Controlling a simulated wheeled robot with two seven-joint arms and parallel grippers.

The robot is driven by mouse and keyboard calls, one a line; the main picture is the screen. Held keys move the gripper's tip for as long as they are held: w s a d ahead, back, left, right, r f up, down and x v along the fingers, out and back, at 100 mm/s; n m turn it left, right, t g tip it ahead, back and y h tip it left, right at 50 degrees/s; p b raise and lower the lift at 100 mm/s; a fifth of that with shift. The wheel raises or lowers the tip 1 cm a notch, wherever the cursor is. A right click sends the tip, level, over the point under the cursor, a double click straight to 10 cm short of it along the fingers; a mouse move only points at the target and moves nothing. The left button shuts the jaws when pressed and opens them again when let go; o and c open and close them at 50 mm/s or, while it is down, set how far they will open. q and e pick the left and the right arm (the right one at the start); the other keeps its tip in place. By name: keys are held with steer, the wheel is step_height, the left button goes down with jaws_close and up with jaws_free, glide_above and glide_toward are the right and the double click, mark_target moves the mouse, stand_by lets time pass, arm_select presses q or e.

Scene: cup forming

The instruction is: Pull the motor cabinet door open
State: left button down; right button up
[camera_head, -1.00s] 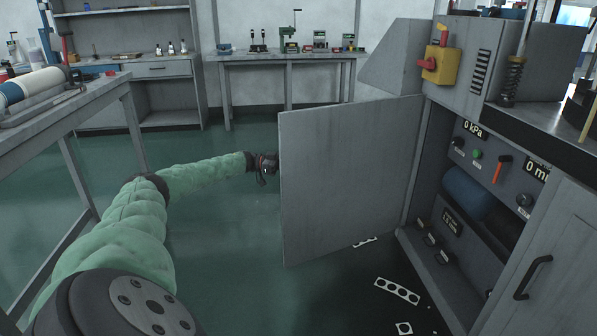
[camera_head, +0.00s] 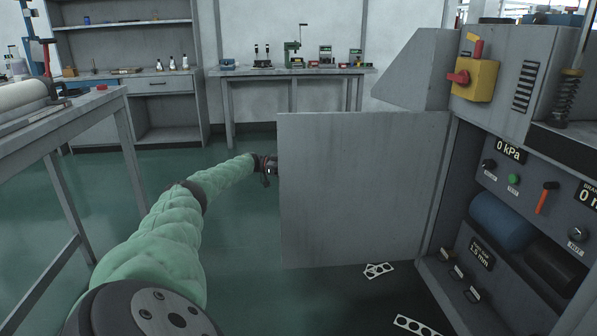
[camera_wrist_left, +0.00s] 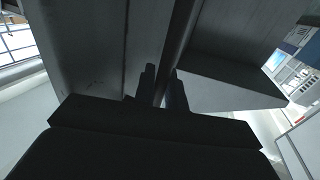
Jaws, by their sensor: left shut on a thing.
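The motor cabinet door (camera_head: 360,190) is a flat grey panel and stands wide open, its inner face toward the head camera. Its hinge side is at the cabinet (camera_head: 440,245) on the right. My left gripper (camera_head: 271,165) is at the door's free left edge, its fingertips hidden behind the panel. In the left wrist view its two dark fingers (camera_wrist_left: 163,88) are shut around a dark bar, the door handle (camera_wrist_left: 178,42), against the grey door. The head view does not show this handle. My right gripper is in neither view.
The open cabinet shows gauges, a blue cylinder (camera_head: 502,222) and a red lever (camera_head: 545,198). Punched metal strips (camera_head: 378,270) lie on the floor below the door. A grey table (camera_head: 75,120) stands left of my arm. Green floor (camera_head: 240,235) is clear between table and door.

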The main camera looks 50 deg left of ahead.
arm_select(q)
steer(key=shift+w+a, duration=0.1)
steer(key=shift+a, duration=0.05)
steer(key=c, duration=1.6)
jaws_free()
steer(key=shift+o, duration=0.2)
steer(key=shift+a, duration=0.1)
steer(key=v, duration=0.7)
steer(key=shift+a+b, duration=0.2)
steer(key=shift+b, duration=0.25)
